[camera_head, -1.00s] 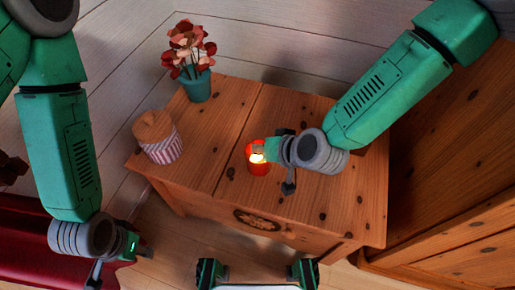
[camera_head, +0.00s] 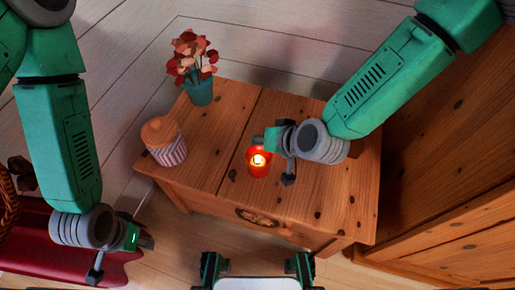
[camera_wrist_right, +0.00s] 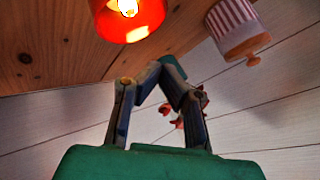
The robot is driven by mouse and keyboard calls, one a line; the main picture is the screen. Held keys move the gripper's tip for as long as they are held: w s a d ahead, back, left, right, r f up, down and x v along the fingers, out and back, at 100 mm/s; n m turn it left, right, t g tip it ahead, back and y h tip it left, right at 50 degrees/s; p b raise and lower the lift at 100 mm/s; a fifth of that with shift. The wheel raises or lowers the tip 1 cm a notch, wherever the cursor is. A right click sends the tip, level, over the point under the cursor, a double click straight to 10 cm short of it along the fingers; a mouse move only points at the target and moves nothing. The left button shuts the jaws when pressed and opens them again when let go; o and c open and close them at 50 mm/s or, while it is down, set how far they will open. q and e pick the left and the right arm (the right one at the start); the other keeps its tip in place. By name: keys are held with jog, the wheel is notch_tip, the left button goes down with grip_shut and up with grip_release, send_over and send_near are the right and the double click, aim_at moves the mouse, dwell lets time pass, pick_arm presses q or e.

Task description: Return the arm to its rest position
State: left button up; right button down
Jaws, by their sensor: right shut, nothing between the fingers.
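My right gripper (camera_head: 264,140) is over the wooden nightstand, just beyond and above a lit red candle holder (camera_head: 259,168). In the right wrist view its fingers (camera_wrist_right: 160,70) meet at the tips with nothing between them. The candle holder (camera_wrist_right: 127,22) stands apart from the fingers there, its flame glowing. My left gripper (camera_head: 147,243) hangs low at the left, near red fabric; its fingers are too small and edge-on to tell their opening.
The wooden nightstand (camera_head: 225,125) bears a teal pot of red flowers (camera_head: 198,88) and a striped jar with an orange-brown lid (camera_head: 165,142). A wooden cabinet or bed side (camera_head: 455,185) stands close at the right. Red fabric (camera_head: 30,250) lies at the left.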

dwell(0.3)
jog(key=shift+s+d+f, duration=0.1)
jog(key=shift+s+d, duration=0.1)
jog(key=s+d+f+g+h+p, duration=0.1)
jog(key=s+d, duration=0.3)
jog(key=s+d+f+g+h+p, duration=0.1)
jog(key=s+d+f, duration=0.1)
jog(key=s+d, duration=0.2)
jog(key=s+d+f+g+h+p, duration=0.1)
jog(key=s+d, duration=0.3)
jog(key=d, duration=0.2)
jog(key=shift+s+d+f+h+p, duration=0.1)
jog(key=shift+s+f+h+p, duration=0.05)
jog(key=shift+s+h+p, duration=0.2)
jog(key=s+d+r+g+h+p, duration=0.2)
jog(key=s+d+h, duration=0.1)
jog(key=s+d, duration=0.7)
jog(key=d, duration=0.3)
jog(key=shift+s+d+r+g, duration=0.15)
jog(key=shift+d+g, duration=0.05)
jog(key=shift+g, duration=0.1)
